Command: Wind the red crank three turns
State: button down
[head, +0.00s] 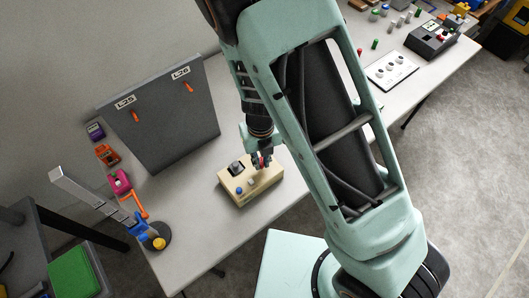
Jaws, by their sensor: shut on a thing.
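A beige box (246,193) sits on the grey table, with a black part, a blue knob and a small grey part on its top. My gripper (262,162) points down over the box's far right part. It is shut on a small red piece, which I take to be the handle of the red crank (258,160). The fingers hide most of the crank, so its arm and its angle cannot be made out.
A dark upright panel (165,125) labelled L25 and L26 stands behind the box on the left. A blue-and-grey stand (160,243) is at the left front. Small coloured items line the left edge. A white plate (391,69) and a dark device (432,40) lie far right.

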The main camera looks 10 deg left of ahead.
jog(key=m+p, duration=0.1)
jog(key=m, duration=0.1)
jog(key=a+m+p, duration=0.1)
jog(key=m, duration=0.1)
jog(key=shift+a+m, duration=0.1)
jog(key=shift+m, duration=0.3)
jog(key=shift+w+a+m, duration=0.2)
jog(key=shift+a+m, duration=0.05)
jog(key=shift+m, duration=0.8)
jog(key=shift+w+a+m, duration=0.2)
jog(key=shift+a+m, duration=0.05)
jog(key=shift+m, duration=0.8)
jog(key=c, duration=2)
grip_release()
jog(key=shift+o, duration=0.2)
